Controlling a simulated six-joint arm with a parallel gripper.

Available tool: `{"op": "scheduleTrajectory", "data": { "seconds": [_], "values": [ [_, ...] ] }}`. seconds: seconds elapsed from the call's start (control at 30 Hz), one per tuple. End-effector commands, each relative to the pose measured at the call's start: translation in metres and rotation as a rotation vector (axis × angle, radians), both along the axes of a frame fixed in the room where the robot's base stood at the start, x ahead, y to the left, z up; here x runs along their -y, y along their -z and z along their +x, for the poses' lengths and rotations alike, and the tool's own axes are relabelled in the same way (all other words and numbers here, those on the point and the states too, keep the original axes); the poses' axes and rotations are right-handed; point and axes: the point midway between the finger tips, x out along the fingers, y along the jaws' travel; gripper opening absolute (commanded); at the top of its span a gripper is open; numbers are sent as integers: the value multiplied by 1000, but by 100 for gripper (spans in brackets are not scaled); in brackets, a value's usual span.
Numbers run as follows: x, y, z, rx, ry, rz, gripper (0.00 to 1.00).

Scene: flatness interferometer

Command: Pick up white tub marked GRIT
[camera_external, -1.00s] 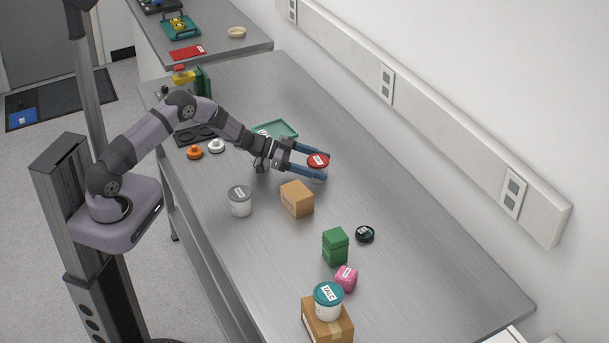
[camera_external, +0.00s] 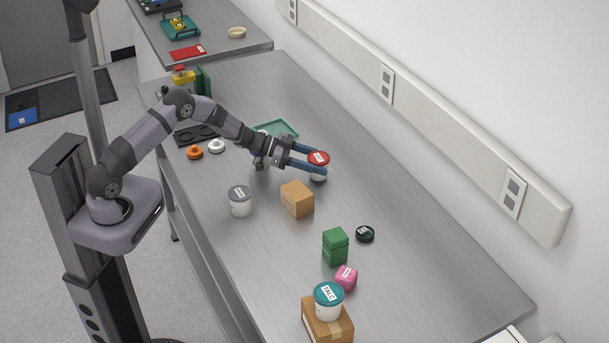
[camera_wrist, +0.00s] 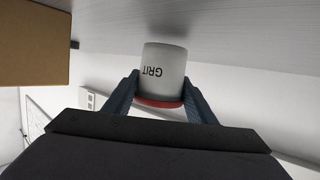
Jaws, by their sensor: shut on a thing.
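The white tub marked GRIT (camera_wrist: 163,72) shows in the wrist view between the two blue fingers, with its red lid (camera_wrist: 158,103) at the lower end of the picture. The lettering appears upside down there. My gripper (camera_wrist: 160,92) is shut on it, one finger on each side near the lid. In the external view my gripper (camera_external: 318,164) reaches out over the bench from the left, around the red-lidded tub (camera_external: 318,158). A little of its white body shows below the fingers. I cannot tell for sure whether its base touches the bench.
A cardboard box (camera_external: 297,199) stands just in front of the tub, also large in the wrist view (camera_wrist: 35,45). A grey-lidded tub (camera_external: 240,203) is left of it. Bench is clear to the right.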

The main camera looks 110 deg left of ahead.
Motion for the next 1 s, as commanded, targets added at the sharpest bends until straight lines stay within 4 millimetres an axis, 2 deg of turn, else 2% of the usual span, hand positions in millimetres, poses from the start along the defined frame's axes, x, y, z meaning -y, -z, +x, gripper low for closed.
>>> {"op": "scheduleTrajectory", "data": {
  "seconds": [0.07, 0.33, 0.8, 1.0],
  "values": [
    [-1, -3, -4, 3, -2, 1, 22],
    [6, -1, -40, 3, -4, 2, 22],
    [7, -89, -39, 4, 0, 7, 22],
    [8, -120, -39, 3, 0, 5, 22]
  ]
}}
